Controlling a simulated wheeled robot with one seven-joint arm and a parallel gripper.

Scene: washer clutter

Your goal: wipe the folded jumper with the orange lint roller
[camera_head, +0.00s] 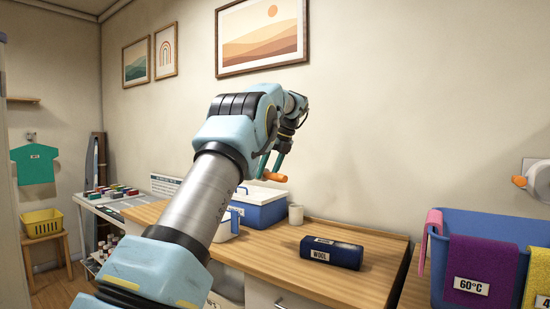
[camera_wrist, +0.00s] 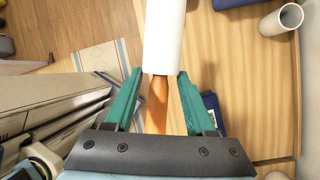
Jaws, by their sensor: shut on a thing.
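My gripper (camera_head: 270,168) is up in the air above the back of the wooden counter. It is shut on the lint roller (camera_head: 275,177), whose orange handle (camera_wrist: 157,102) lies between the teal fingers in the wrist view. The roller's white cylinder sticks out past the fingertips. The folded jumper (camera_head: 331,253), a dark navy bundle with a WOOL label, lies on the counter to the right of my gripper and below it. In the wrist view the jumper (camera_wrist: 210,104) shows only in part, beside the right finger. The roller and the jumper are apart.
A blue box with a white lid (camera_head: 262,208) and a white cup (camera_head: 296,214) stand at the counter's back. A blue-handled white jug (camera_head: 226,230) is partly behind my arm. A blue basin (camera_head: 480,222) with hanging cloths is at right. The counter around the jumper is clear.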

